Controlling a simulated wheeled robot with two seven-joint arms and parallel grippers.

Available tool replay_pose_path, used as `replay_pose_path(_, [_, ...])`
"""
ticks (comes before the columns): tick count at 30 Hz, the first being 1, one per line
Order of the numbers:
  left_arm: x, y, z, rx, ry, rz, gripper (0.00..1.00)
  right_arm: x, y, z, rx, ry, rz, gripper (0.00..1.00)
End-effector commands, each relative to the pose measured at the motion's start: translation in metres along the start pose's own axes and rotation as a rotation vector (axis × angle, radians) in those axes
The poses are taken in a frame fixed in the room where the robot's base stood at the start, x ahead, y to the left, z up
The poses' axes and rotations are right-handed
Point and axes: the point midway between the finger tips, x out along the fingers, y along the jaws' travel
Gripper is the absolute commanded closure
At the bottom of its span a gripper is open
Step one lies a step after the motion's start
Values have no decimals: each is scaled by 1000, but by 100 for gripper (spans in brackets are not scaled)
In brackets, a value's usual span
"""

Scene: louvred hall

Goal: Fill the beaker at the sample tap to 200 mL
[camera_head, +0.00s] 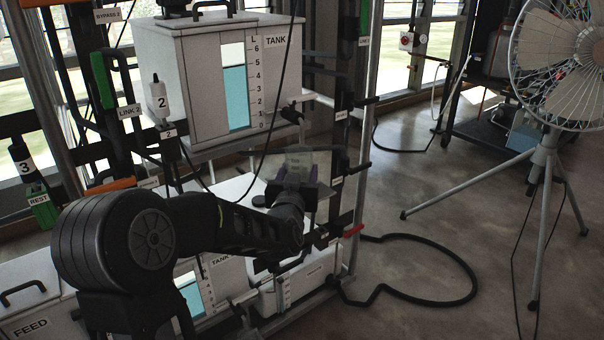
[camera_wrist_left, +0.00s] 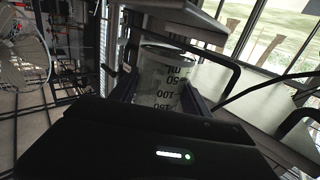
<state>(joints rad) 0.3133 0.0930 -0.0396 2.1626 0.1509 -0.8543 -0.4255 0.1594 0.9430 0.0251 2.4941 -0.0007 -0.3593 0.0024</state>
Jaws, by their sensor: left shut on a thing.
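The clear beaker (camera_head: 298,158) is held by my left gripper (camera_head: 296,184), below and beside the right side of the upper tank. In the left wrist view the beaker (camera_wrist_left: 168,72) sits between the two fingers of the left gripper (camera_wrist_left: 160,98), with dark volume marks that read upside down there. I cannot tell any liquid level in it. A dark tap-like fitting (camera_head: 291,114) sticks out at the tank's lower right corner, above the beaker; I cannot tell if it is the sample tap. No stream of liquid shows. My right gripper is out of view.
The white tank (camera_head: 190,75) has a blue level window marked to 6. Below stand a feed tank (camera_head: 30,300) and a lower white box (camera_head: 310,280). A black hose (camera_head: 440,300) loops on the floor.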

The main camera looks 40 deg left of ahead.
Motion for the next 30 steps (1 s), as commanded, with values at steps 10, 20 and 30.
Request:
replay_pose_path(10, [46,0,-1,0,1,0,85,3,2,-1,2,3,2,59])
replay_pose_path(20, [50,0,0,0,0,0,85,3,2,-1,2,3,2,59])
replay_pose_path(30, [53,0,36,-1,-1,1,85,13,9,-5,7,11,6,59])
